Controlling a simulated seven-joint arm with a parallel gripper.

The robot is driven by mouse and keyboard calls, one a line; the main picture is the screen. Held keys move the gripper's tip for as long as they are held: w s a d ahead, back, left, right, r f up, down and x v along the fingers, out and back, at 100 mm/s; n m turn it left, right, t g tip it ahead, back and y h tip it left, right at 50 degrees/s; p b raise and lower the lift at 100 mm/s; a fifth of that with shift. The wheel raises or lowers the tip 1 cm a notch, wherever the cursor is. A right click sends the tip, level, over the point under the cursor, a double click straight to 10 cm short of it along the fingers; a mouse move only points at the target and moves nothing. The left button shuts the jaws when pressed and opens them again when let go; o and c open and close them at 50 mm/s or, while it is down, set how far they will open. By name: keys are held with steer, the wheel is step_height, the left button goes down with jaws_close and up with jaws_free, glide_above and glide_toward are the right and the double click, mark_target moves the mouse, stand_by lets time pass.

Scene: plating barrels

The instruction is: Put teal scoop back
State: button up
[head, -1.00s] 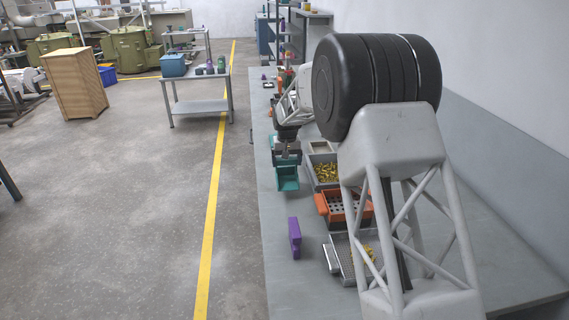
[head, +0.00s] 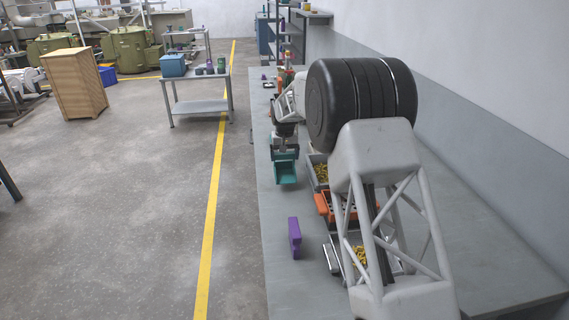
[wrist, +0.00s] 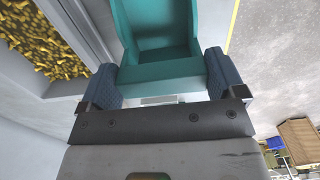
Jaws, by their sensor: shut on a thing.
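The teal scoop (head: 285,173) is held by my gripper (head: 284,147) over the left part of the workbench, left of the bin of yellow pieces. In the wrist view, the scoop (wrist: 165,35) sits between the two blue-grey fingers of my gripper (wrist: 163,75). Its open tray points away from the wrist and looks empty. A small patch of teal also shows beside the gripper in the head view; I cannot tell what it belongs to. My arm hides part of the bench. I cannot tell how high the scoop is above the bench.
A bin of yellow pieces (wrist: 40,42) lies left of the scoop in the wrist view. An orange tray (head: 325,207), a grey tray with yellow pieces (head: 333,256) and an upright purple block (head: 294,237) stand nearer on the workbench (head: 285,290). The bench's left edge is close.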

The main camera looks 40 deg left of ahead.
mark_target(285, 174)
steer(key=shift+f, duration=1.7)
steer(key=shift+f, duration=0.15)
steer(key=o, duration=0.9)
step_height(285, 174, up, 12)
steer(key=shift+r, duration=0.1)
